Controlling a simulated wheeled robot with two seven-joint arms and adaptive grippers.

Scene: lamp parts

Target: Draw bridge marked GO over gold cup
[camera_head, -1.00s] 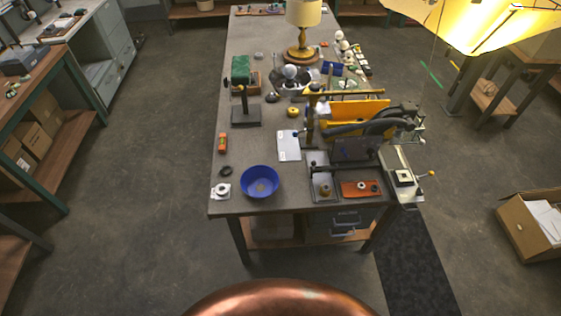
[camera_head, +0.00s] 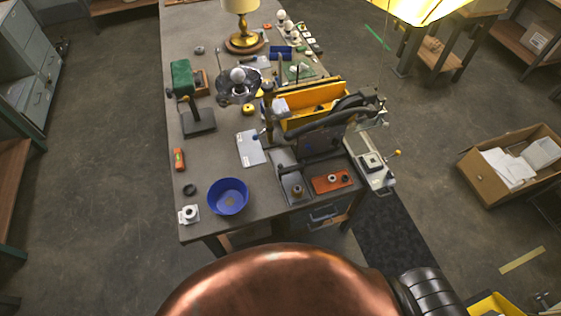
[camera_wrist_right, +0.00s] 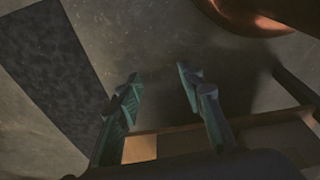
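A small brass-coloured cup-like part (camera_head: 297,190) sits in a narrow grey tray (camera_head: 287,167) at the near right of the workbench. It may be the gold cup. I cannot read the mark GO anywhere, and I cannot tell which part is the bridge; a small dark fitting stands at the tray's far part. My right gripper (camera_wrist_right: 162,92) shows in the right wrist view with its two fingers apart and nothing between them. It is over the floor near a wooden shelf edge, away from the parts. My left gripper is in neither view.
On the workbench (camera_head: 218,155) are a blue bowl (camera_head: 228,197), an orange plate (camera_head: 332,180), a yellow bin (camera_head: 310,101) and a brass lamp (camera_head: 242,30). An open cardboard box (camera_head: 480,183) lies on the floor at right. Floor left of the bench is clear.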

